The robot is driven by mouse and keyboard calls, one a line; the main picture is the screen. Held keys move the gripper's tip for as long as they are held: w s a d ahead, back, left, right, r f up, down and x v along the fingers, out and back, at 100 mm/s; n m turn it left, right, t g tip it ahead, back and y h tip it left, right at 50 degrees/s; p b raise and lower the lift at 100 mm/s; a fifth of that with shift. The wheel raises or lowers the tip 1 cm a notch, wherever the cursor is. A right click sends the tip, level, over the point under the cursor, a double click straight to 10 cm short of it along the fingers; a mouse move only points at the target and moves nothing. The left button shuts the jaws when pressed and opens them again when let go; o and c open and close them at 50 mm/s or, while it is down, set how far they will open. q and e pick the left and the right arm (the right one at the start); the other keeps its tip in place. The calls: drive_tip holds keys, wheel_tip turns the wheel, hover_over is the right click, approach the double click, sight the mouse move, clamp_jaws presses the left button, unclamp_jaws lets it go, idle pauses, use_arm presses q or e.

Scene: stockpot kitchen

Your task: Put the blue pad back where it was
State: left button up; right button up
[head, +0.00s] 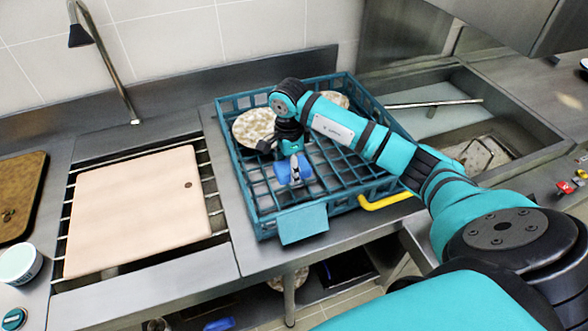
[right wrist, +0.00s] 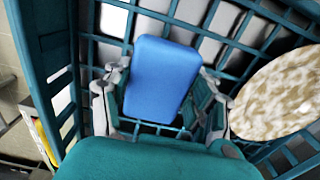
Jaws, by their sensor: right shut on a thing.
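The blue pad (head: 295,172) is a small block with rounded corners. It is between the fingers of my right gripper (head: 290,168), which is shut on it, inside the outline of the teal rack (head: 262,218). In the right wrist view the pad (right wrist: 163,75) stands out beyond the grey fingertips, with one finger on each side, over the rack's grid floor. I cannot tell whether it touches the floor of the rack. My left gripper is not in view.
A speckled round plate (head: 254,129) stands at the rack's left, and another (head: 334,99) at its back. A pale cutting board (head: 140,210) lies to the left; a sink (head: 480,150) is to the right.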

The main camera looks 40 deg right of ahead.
drive_tip(key=shift+d+f, duration=0.15)
drive_tip(key=shift+f, duration=0.5)
wheel_tip(320, 180, down, 2)
drive_tip(key=shift+s+f+p, duration=0.1)
drive_tip(key=shift+f+p, duration=0.05)
drive_tip(key=shift+p, duration=0.35)
drive_tip(key=shift+f, duration=0.3)
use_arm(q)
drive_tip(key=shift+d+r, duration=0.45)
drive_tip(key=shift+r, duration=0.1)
use_arm(e)
drive_tip(key=shift+f, duration=0.1)
drive_tip(key=shift+f+b, duration=0.2)
drive_tip(key=shift+b, duration=0.1)
drive_tip(key=o, duration=1.1)
drive_tip(key=shift+r, duration=0.1)
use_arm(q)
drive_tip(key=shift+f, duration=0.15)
